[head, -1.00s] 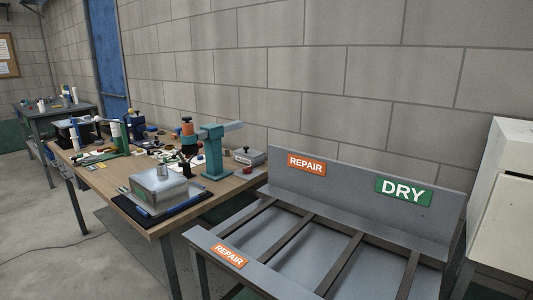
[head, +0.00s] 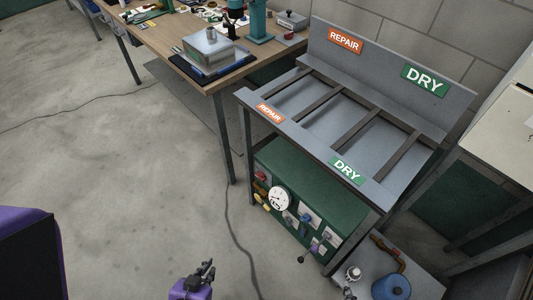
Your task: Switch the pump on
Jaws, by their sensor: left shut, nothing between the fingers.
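Under the rack stands a green cabinet (head: 311,188) with a control panel on its front. The panel carries a round white gauge (head: 278,198), a red knob (head: 260,176), a yellow part (head: 262,198), a blue knob (head: 304,219) and a lever with a dark ball end (head: 302,260). Which control switches the pump is too small to tell. My left gripper (head: 208,268) is at the bottom edge, shut and empty, left of the panel and apart from it. My right gripper is out of view.
The grey rack (head: 374,180) with REPAIR and DRY signs stands above the cabinet. A blue cylinder (head: 391,287) and brass pipe fittings (head: 388,250) are at the lower right. A cluttered workbench (head: 190,62) is at the back left. A cable (head: 233,232) crosses the open floor.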

